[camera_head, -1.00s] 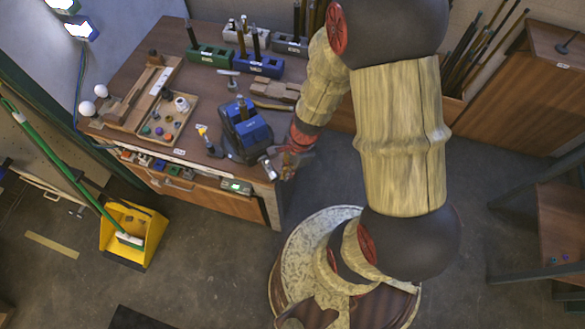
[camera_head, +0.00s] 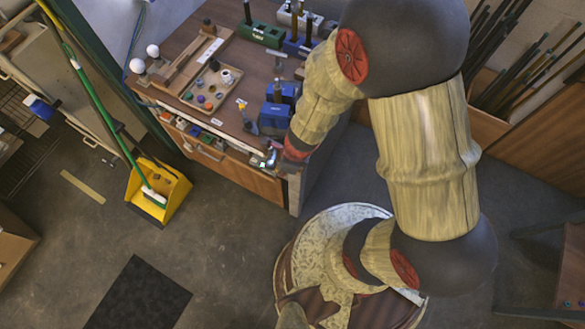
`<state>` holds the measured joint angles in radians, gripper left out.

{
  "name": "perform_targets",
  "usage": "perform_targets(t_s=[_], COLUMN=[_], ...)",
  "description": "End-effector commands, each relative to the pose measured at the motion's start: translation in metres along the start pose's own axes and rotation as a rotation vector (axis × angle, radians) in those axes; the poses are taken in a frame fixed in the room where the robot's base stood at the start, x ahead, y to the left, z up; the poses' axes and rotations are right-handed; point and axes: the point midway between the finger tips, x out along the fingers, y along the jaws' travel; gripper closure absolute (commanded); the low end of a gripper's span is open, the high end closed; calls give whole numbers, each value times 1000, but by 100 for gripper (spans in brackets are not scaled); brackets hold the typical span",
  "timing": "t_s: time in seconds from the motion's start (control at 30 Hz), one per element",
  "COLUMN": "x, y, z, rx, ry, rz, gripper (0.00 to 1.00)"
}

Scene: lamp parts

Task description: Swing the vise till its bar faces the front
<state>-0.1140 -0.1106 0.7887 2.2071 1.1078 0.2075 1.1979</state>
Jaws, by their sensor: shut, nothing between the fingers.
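The blue vise (camera_head: 276,117) stands at the right front corner of the wooden workbench (camera_head: 228,135). My arm covers its right side. A bright metal piece, seemingly the end of its bar (camera_head: 271,156), shows at the bench's front edge, pointing toward the lower part of the picture. My gripper (camera_head: 288,168) is at that corner, just right of the metal piece, small and partly hidden by my wrist. It is shut and empty. I cannot tell whether it touches the bar.
A tray of small coloured parts (camera_head: 190,94) and a green block (camera_head: 262,33) are on the bench. A yellow dustpan (camera_head: 176,208) and green-handled broom (camera_head: 97,103) stand at the left. Long rods (camera_head: 520,65) fill a bin at the right. Floor is open in front, with a dark mat (camera_head: 140,295).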

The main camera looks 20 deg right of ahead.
Motion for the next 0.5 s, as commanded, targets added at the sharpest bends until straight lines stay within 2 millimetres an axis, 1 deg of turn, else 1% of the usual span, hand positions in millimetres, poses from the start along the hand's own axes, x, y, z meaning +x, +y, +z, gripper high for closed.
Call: perform_targets(t_s=[0.03,0.1,0.4,0.5], x=[1,3,10,12], y=[2,4,8,7], z=[7,15,45,53], rx=[18,52,185,182], ry=[-1,0,0,0], rz=[-5,-14,-46,-46], gripper=[100,100,100,100])
